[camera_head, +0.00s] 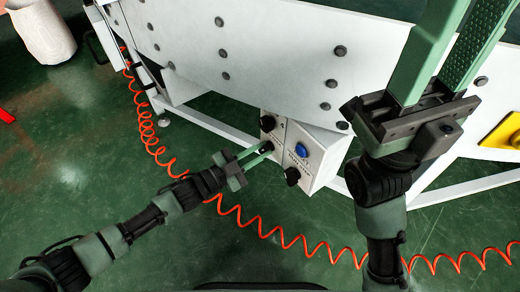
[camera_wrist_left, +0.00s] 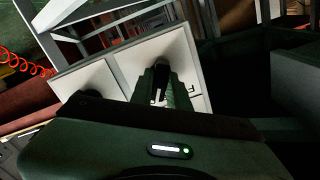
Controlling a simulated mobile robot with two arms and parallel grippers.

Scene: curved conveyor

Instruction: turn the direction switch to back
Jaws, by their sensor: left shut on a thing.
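The white control box (camera_head: 318,157) hangs under the conveyor, with a blue button (camera_head: 301,150), a black knob (camera_head: 267,122) above and another black knob (camera_head: 292,175) below. My left gripper (camera_head: 262,149) reaches in from the left, its green fingers shut on a small dark switch on the box's left part. The left wrist view shows the fingers (camera_wrist_left: 166,88) around this black switch (camera_wrist_left: 159,84), mostly hidden between them. Its setting and lettering cannot be read. My right gripper (camera_head: 460,40) is raised at upper right, its fingers apart and empty; the tips leave the picture.
The white curved conveyor side (camera_head: 270,50) with dark bolts runs above the box. A coiled orange cable (camera_head: 240,212) crosses the green floor. A yellow part (camera_head: 504,132) is at the right edge. The floor at left is mostly clear.

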